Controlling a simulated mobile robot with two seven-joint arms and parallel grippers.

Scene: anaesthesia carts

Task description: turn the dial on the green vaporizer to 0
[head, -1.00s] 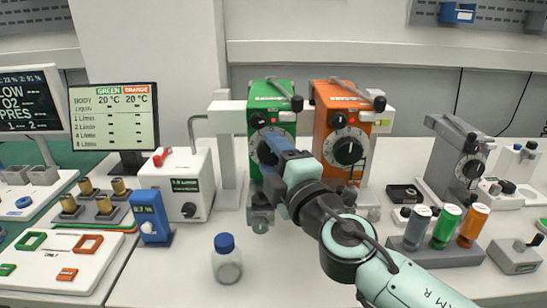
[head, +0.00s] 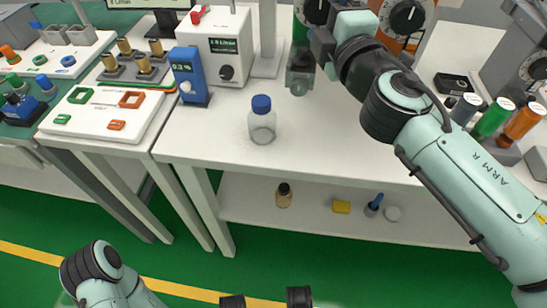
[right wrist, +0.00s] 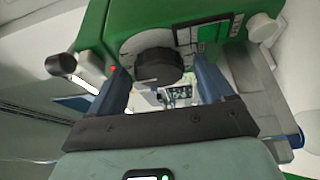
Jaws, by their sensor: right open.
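The green vaporizer (head: 300,32) is cut off by the top edge of the head view, and its black dial (head: 316,10) shows there only partly. In the right wrist view the green body (right wrist: 190,20) fills the top and the round black dial (right wrist: 158,66) sits on a pale scale plate. My right gripper (right wrist: 163,74) is open, its two blue fingers on either side of the dial, with narrow gaps seen beside it. The dial's number cannot be read. In the head view my right gripper (head: 324,42) is beside the green vaporizer.
The orange vaporizer (head: 405,15) stands just right of my right gripper. A blue-capped bottle (head: 262,122) and a blue device (head: 190,78) stand on the white table (head: 225,155). Coloured bottles (head: 492,118) stand at the right. The lower shelf holds several small items.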

